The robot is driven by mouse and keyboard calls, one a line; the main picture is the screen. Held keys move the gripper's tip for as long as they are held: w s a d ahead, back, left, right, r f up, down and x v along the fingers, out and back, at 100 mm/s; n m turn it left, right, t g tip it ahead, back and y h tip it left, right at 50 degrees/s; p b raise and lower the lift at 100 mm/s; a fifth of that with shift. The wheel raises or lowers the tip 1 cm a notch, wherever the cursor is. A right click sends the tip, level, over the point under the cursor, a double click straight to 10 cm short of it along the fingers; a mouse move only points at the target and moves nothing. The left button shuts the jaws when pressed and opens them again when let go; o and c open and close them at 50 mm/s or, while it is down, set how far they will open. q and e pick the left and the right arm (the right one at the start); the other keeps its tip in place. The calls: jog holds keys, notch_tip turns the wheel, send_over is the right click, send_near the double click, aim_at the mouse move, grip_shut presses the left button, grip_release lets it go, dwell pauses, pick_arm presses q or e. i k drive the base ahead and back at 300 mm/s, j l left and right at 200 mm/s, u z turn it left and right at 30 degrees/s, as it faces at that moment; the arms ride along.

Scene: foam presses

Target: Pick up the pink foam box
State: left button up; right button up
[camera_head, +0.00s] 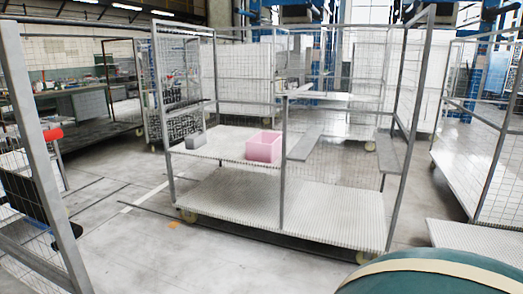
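The pink foam box (264,147) sits on the middle shelf of a wheeled wire-mesh cart (226,148), close to the cart's centre upright. It is open at the top and stands upright. Neither of my grippers shows in the head view, and nothing is touching the box from my side.
A small grey box (195,140) sits on the same shelf, left of the pink box. The cart's lower deck (300,207) is bare. Other mesh carts stand at the left, right and back. Open floor (130,240) lies in front and to the left.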

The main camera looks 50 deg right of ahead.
aim_at(265, 146)
jog(key=z, duration=1.65)
jog(key=i+l+z, duration=0.1)
jog(key=i+z, duration=0.15)
jog(key=i, duration=0.35)
jog(key=i+z, duration=0.3)
jog(key=i, duration=0.35)
jog(key=i+j+u, duration=0.25)
jog(key=i, duration=0.45)
jog(key=i+j+u, duration=0.1)
jog(key=i+u, duration=0.15)
jog(key=i, duration=0.45)
jog(key=i+j+z, duration=0.5)
jog(key=j+z, duration=0.3)
jog(key=i+j, duration=0.05)
jog(key=j, duration=0.05)
